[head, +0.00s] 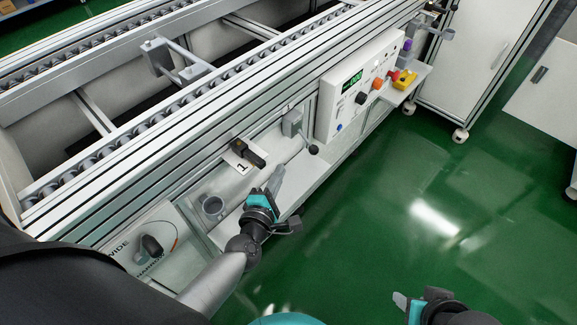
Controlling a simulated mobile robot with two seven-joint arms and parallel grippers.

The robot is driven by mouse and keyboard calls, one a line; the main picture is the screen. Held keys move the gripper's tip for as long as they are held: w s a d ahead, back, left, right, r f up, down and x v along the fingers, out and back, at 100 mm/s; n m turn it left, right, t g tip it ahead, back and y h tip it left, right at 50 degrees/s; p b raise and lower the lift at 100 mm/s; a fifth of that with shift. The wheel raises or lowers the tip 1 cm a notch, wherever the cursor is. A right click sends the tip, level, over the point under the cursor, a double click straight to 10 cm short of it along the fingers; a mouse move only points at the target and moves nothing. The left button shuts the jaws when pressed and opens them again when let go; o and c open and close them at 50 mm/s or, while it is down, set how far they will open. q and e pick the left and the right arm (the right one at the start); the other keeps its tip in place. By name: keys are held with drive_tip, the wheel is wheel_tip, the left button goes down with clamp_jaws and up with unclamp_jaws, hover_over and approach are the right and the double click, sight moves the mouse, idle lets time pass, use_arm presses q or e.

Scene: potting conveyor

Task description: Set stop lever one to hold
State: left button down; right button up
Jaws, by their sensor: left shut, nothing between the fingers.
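Stop lever one (253,155) is a dark handle on the side rail of the conveyor, beside a white plate marked 1 (240,163). Its handle points toward the lower right. My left gripper (277,178) is shut and empty. In the picture it is just below and to the right of the lever, apart from it. My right gripper (400,300) is at the bottom edge, over the floor and far from the lever; its finger opening is not clear.
A grey box (292,122) with a ball-ended lever (313,149) is right of lever one. A control panel (355,88) stands further right. A grey cup (213,206) and a wide/narrow knob (152,245) are at the lower left. Green floor is clear at right.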

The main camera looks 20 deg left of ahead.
sight(308, 141)
use_arm(q)
drive_tip(key=w+d+b, duration=0.1)
drive_tip(key=w+d, duration=0.2)
drive_tip(key=w, duration=0.5)
use_arm(e)
drive_tip(key=shift+w+a+r+t, duration=0.15)
drive_tip(key=shift+r+t, duration=0.15)
drive_tip(key=shift+r, duration=0.25)
drive_tip(key=shift+w+a+r+t, duration=0.15)
drive_tip(key=shift+r+t, duration=0.15)
drive_tip(key=shift+r, duration=0.25)
drive_tip(key=shift+s, duration=0.1)
